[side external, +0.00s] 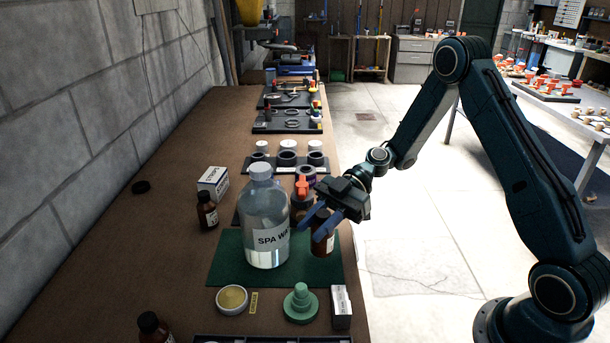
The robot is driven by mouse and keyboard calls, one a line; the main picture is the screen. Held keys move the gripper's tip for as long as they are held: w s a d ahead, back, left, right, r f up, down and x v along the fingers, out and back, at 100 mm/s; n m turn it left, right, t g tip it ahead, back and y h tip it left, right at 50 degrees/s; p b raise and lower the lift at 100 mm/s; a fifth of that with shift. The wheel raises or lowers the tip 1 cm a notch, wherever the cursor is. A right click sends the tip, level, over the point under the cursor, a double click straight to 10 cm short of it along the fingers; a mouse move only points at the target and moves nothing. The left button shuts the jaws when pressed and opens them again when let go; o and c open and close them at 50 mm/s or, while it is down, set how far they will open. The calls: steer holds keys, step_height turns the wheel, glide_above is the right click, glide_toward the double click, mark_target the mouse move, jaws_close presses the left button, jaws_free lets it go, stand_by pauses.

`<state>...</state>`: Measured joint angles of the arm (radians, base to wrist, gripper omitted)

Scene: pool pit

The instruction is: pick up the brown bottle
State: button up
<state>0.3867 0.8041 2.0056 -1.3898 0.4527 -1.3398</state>
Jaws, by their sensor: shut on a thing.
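A brown bottle (326,246) with a pale label stands upright at the right edge of the green mat (222,262). My gripper (308,232) reaches in from the right, and its blue fingers are shut on this bottle near its top. The fingers hide the bottle's neck and cap. I cannot tell whether its base touches the mat. Other brown bottles stand at the left (207,214) and at the front (153,328).
A large clear bottle labelled SPA WA (265,225) stands on the mat, close left of my gripper. An orange-topped item (302,188) is just behind. A white box (341,306), a green stoppered piece (300,303) and a round tin (232,300) are in front. The bench's left side is mostly clear.

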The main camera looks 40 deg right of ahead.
mark_target(316, 227)
steer(key=shift+r, duration=2.5)
steer(key=shift+w, duration=0.1)
